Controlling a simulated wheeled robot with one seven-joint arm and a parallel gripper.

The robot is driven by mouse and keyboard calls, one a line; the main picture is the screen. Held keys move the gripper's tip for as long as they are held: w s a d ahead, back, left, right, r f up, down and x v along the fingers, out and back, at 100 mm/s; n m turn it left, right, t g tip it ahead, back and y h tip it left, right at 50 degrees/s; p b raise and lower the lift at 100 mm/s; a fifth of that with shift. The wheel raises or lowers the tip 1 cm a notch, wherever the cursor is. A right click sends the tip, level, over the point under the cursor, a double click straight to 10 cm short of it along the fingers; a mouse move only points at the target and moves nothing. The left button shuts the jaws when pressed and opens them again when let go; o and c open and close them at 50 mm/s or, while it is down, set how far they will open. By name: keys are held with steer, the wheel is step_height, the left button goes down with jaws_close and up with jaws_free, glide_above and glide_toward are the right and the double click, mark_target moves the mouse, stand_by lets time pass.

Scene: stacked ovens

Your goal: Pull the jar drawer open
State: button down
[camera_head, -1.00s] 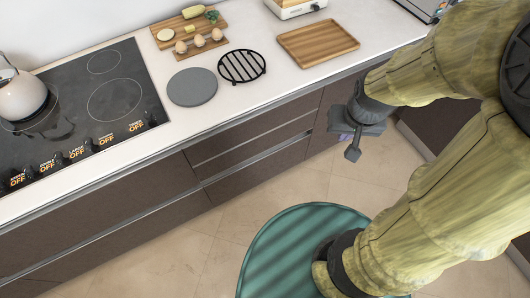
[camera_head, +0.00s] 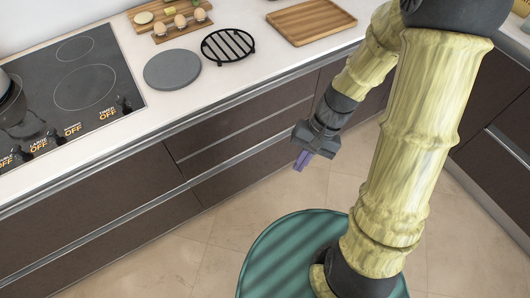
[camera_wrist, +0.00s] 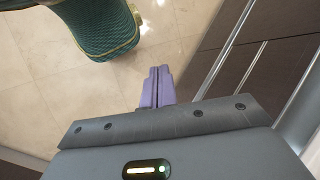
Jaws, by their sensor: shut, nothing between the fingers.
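Dark brown drawer fronts with pale metal rails run under the counter. In the head view, a narrow upper front (camera_head: 222,127) sits above another narrow front (camera_head: 240,142), with a deeper front (camera_head: 230,187) below. All look shut. I cannot tell which is the jar drawer; no jars show. My gripper (camera_head: 302,161) hangs in front of the right part of these drawers, pointing down, apart from them as far as I can see. In the wrist view its purple fingers (camera_wrist: 157,84) are together and empty, with the drawer fronts and rails (camera_wrist: 240,68) to their right.
The counter holds a black trivet (camera_head: 228,46), a grey round board (camera_head: 172,69), a wooden tray (camera_head: 311,21) and a cooktop (camera_head: 75,85). Tiled floor (camera_head: 220,235) is clear between my green base and the drawers. More dark cabinets (camera_head: 495,130) stand at the right.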

steer(key=w+a+f+m+y+b, duration=0.35)
steer(key=a+f+y+b, duration=0.35)
steer(key=f+b, duration=0.4)
steer(key=w+a+f+m+y+b, duration=0.35)
steer(key=a+f+y+b, duration=0.35)
steer(key=f+b, duration=0.45)
steer(key=w+d+f+m+t+h+b, duration=0.2)
steer(key=w+d+f+m+t+b, duration=0.2)
steer(key=w+f+m+t+b, duration=0.3)
steer(key=w+d+f+m+t+h+b, duration=0.1)
steer(key=w+d+f+m+t+b, duration=0.3)
steer(key=f+m+t, duration=0.9)
steer(key=w+f+t+b, duration=0.1)
steer(key=w+t+b, duration=0.2)
steer(key=w+t, duration=0.1)
steer(key=shift+w+f+t+h, duration=0.15)
steer(key=shift+f+t+h, duration=0.1)
steer(key=shift+t+h, duration=0.25)
steer(key=b+x, duration=0.4)
steer(key=x, duration=0.6)
steer(key=shift+r, duration=0.15)
